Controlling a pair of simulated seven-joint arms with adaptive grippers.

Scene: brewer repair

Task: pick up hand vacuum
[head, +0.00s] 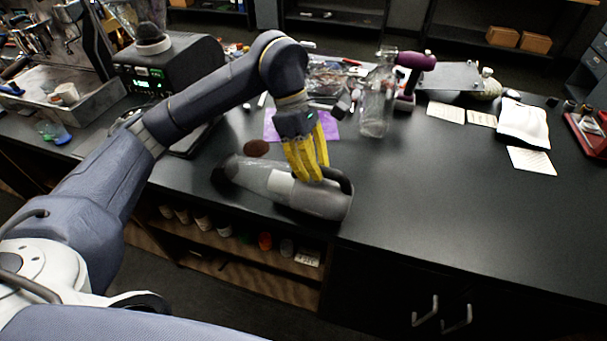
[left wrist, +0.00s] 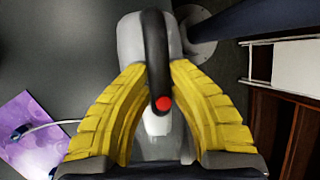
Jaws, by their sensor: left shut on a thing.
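The hand vacuum (head: 317,198) is a grey body with a black handle and a clear, dark-tipped nose. In the left wrist view the vacuum's black handle (left wrist: 155,50), with a red button, runs between the two yellow fingers (left wrist: 157,105). The fingers are closed in on the handle. The vacuum appears to rest on the counter. My right gripper is not in view.
A glass bottle (head: 376,105) and a purple-topped tool (head: 415,63) stand behind the vacuum. A purple sheet (head: 328,127) lies behind the gripper. An espresso grinder base (head: 170,70) is at the left. The counter (head: 440,200) to the right is clear. Open shelves lie below the front edge.

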